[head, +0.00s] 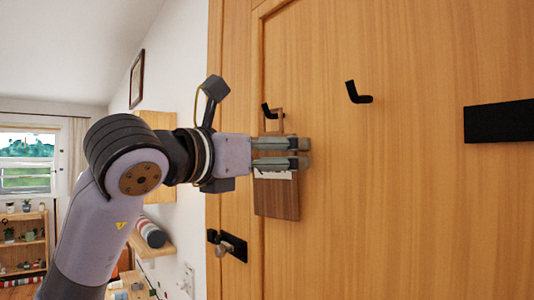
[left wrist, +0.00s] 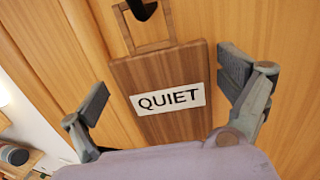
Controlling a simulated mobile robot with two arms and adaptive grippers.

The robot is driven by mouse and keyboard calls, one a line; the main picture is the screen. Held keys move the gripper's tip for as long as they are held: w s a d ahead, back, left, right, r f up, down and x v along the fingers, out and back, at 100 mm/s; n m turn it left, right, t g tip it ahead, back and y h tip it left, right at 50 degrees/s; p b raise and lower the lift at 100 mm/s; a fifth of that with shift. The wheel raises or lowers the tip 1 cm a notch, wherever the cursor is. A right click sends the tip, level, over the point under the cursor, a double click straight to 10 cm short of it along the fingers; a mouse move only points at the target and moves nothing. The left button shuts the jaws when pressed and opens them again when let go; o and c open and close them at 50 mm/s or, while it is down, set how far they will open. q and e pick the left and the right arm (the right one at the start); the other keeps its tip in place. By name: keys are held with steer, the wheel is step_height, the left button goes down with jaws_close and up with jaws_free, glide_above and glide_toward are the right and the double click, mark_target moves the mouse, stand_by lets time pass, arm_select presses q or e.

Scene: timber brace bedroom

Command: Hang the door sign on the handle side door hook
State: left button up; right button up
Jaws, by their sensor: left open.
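The door sign (head: 278,200) is a brown wooden plate with a white "QUIET" label and a thin rectangular wooden loop on top. It lies against the door, and its loop is at the handle side door hook (head: 267,111), a black hook. In the left wrist view the hook (left wrist: 142,10) crosses the loop's top bar, and the sign (left wrist: 160,72) appears to hang from it, slightly tilted in the picture. My left gripper (head: 304,153) is open in front of the sign, its fingers (left wrist: 167,88) on either side and apart from it. It hides part of the sign in the head view. My right gripper is not in view.
A second black hook (head: 357,94) is farther right on the wooden door (head: 410,200), with a black plate (head: 500,121) beyond it. The door handle (head: 222,248) is below left. A wall shelf (head: 150,250) with a striped roll (head: 150,232) stands left of the door.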

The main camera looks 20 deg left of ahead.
arm_select(q)
steer(key=shift+s+r, duration=0.15)
steer(key=shift+r, duration=0.05)
